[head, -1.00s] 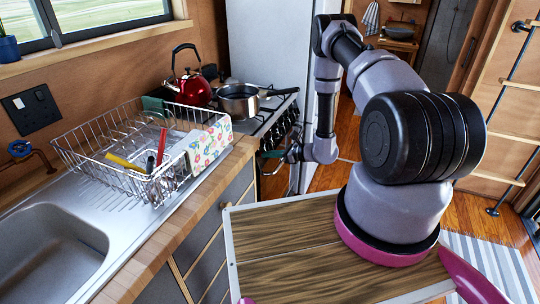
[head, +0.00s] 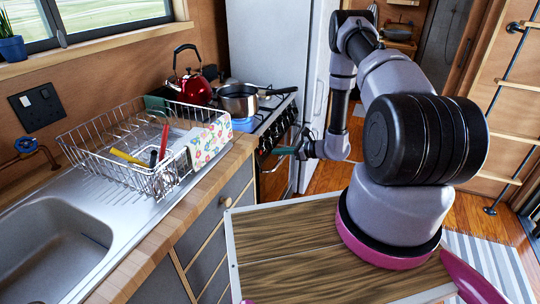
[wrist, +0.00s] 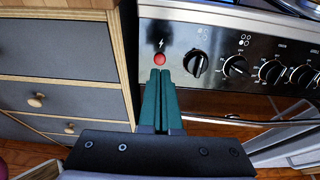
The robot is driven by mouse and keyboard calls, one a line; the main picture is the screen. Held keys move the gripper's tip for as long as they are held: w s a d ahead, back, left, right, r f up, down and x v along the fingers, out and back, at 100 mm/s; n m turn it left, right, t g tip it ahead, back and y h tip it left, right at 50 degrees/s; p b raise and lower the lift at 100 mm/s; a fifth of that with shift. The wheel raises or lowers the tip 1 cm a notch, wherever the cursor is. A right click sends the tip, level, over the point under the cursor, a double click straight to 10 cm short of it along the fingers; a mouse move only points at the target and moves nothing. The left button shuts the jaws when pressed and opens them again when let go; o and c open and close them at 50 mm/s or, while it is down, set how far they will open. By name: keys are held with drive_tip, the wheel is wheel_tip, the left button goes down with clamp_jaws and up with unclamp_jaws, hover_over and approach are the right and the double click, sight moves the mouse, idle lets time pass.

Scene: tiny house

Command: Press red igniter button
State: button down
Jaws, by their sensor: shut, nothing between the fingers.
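The red igniter button (wrist: 160,60) sits at the left end of the stove's steel control panel, under a small lightning mark, in the wrist view. My gripper (wrist: 160,74) is shut and empty. Its two green fingers lie side by side, with their tips right at the button's lower edge. I cannot tell whether they touch it. In the head view my gripper (head: 276,152) is at the front of the stove (head: 270,119); the button cannot be made out there. Blue patches like flames show on the stove top near the pan.
Black knobs (wrist: 196,63) line the panel right of the button. A steel pan (head: 238,100) and red kettle (head: 189,88) stand on the stove. Grey drawers (wrist: 55,104) and the wooden counter edge are left of my gripper. A dish rack (head: 130,150) stands by the sink.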

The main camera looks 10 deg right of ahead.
drive_tip(key=v, duration=0.8)
drive_tip(key=shift+f, duration=0.1)
drive_tip(key=shift+w, duration=0.1)
drive_tip(key=s+a+r+n+g, duration=0.2)
drive_tip(key=a+r+n, duration=0.15)
drive_tip(key=r, duration=0.65)
drive_tip(key=s+a+r+n+g, duration=0.2)
drive_tip(key=r+n+g, duration=0.15)
drive_tip(key=r, duration=0.55)
drive_tip(key=s+a+r+n+g, duration=0.15)
drive_tip(key=r+n, duration=0.35)
drive_tip(key=r, duration=0.5)
drive_tip(key=s+d+r+n+t+h, duration=0.3)
drive_tip(key=s+r+n+h, duration=0.6)
drive_tip(key=s+r, duration=1.1)
drive_tip(key=t, duration=0.2)
drive_tip(key=shift+r+t+h, duration=0.25)
drive_tip(key=shift+t+h, duration=0.05)
drive_tip(key=shift+t, duration=0.1)
